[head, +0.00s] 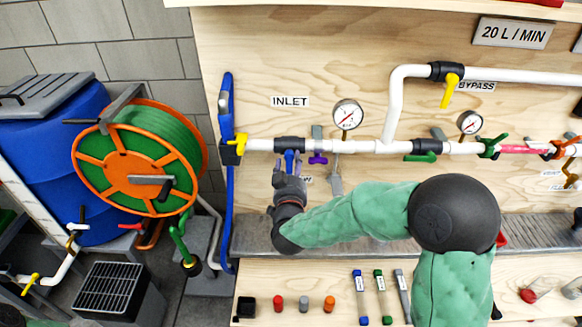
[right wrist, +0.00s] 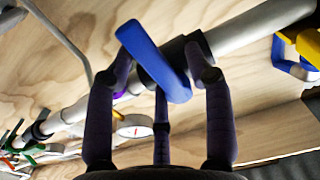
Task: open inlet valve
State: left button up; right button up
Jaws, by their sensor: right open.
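The inlet valve has a black body (head: 289,144) on the white pipe below the INLET label. Its blue lever handle (head: 289,160) hangs down, across the pipe. My right gripper (head: 288,176) is just below the valve, reaching up to the handle. In the right wrist view, the blue handle (right wrist: 152,58) lies between the spread dark fingers of my open right gripper (right wrist: 163,68). One finger is on each side and a third is behind and below. I cannot tell whether any finger touches the handle. My left gripper is not in view.
A purple valve handle (head: 317,159) and a pressure gauge (head: 347,114) are close to the right of the inlet valve. A yellow handle (head: 241,144) and blue hose (head: 227,170) are to the left. A grey ledge (head: 340,257) runs below my forearm.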

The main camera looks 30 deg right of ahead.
jog(key=shift+w+d, duration=0.15)
jog(key=shift+w, duration=0.05)
grip_shut()
